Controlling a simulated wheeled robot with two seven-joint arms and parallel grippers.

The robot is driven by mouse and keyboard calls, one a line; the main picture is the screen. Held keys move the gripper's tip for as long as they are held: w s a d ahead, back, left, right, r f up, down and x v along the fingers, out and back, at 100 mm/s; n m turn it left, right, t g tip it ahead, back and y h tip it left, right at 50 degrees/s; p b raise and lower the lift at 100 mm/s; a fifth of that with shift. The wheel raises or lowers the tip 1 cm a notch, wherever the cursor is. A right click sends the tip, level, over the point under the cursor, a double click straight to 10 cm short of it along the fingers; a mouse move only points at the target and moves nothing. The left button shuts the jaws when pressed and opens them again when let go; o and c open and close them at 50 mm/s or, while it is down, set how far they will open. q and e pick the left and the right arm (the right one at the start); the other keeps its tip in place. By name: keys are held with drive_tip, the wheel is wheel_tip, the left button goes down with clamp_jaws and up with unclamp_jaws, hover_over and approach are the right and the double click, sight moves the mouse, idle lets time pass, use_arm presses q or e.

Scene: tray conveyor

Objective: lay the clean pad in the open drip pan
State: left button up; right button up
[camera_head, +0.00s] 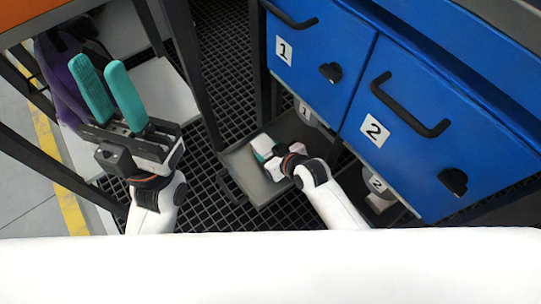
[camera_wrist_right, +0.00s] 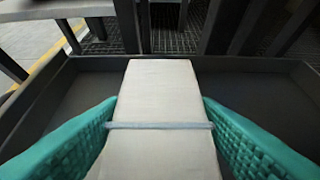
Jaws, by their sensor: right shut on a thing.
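A white pad (camera_wrist_right: 160,85) with a grey band (camera_wrist_right: 160,126) across it is between the teal fingers of my right gripper (camera_wrist_right: 160,128), which is shut on it. In the head view, part of the pad (camera_head: 262,142) shows at my right gripper (camera_head: 268,154). The open drip pan (camera_head: 240,170) is a shallow grey tray pulled out below the blue unit. The pad is over or inside the pan (camera_wrist_right: 75,90); its underside is hidden, so I cannot tell whether it touches the floor. My left gripper (camera_head: 99,66) is open and empty, off to the left.
Blue fronts labelled 1 (camera_head: 305,55) and 2 (camera_head: 435,125) with black handles stand right of the pan. A labelled outlet (camera_head: 376,184) is below front 2. A dark frame post (camera_head: 192,70) stands between my arms. Black grating (camera_head: 225,60) covers the floor.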

drive_tip(key=shift+f, duration=0.6)
drive_tip(key=shift+r, duration=0.15)
drive_tip(key=o, duration=1)
drive_tip(key=shift+c, duration=0.2)
